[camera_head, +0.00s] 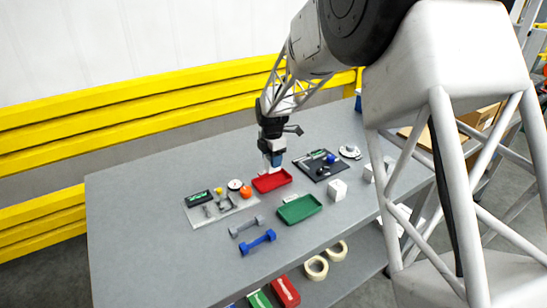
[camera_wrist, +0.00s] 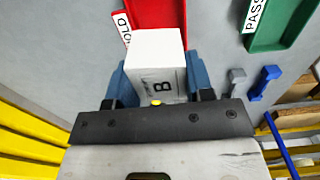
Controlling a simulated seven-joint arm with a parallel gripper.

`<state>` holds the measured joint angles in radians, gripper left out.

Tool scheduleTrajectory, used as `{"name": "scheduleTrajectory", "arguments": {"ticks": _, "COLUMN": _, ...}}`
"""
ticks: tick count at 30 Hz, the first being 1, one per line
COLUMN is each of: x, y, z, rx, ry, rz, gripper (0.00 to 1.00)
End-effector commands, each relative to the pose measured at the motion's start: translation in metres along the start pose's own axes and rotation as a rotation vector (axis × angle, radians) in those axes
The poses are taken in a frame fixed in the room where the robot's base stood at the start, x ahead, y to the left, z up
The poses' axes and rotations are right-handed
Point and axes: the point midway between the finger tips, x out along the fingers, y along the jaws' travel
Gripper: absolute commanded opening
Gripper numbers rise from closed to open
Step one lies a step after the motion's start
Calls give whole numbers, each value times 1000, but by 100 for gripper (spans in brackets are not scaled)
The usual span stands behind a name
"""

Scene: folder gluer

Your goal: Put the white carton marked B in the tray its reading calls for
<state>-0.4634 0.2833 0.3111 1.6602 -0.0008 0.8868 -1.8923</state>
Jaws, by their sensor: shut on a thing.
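The white carton marked B (camera_wrist: 158,62) is between the blue fingers of my gripper (camera_wrist: 155,85), which is shut on it. The letter B shows sideways on its near face. In the head view my gripper (camera_head: 274,160) is above the back of the red tray (camera_head: 284,180). The red tray shows behind the carton in the wrist view (camera_wrist: 178,14), with a partly hidden label ending in "OLD". The green tray (camera_head: 300,208) is in front and to the right; its label in the wrist view starts "PASS" (camera_wrist: 256,14). I cannot tell the carton's height above the table.
A grey board with a dark device with a green display (camera_head: 199,197) is at left; its text is too small to read. A grey dumbbell (camera_head: 246,226) and blue dumbbell (camera_head: 258,241) lie in front. A white box (camera_head: 338,189) and black board (camera_head: 318,165) are at right.

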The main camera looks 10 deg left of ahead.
Motion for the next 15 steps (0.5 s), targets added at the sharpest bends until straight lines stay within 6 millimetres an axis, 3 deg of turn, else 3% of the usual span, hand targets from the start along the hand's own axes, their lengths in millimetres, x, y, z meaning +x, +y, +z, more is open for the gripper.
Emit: {"name": "scheduleTrajectory", "arguments": {"ticks": 15, "x": 14, "y": 0, "z": 0, "rx": 0, "ry": 0, "rz": 0, "gripper": 26}}
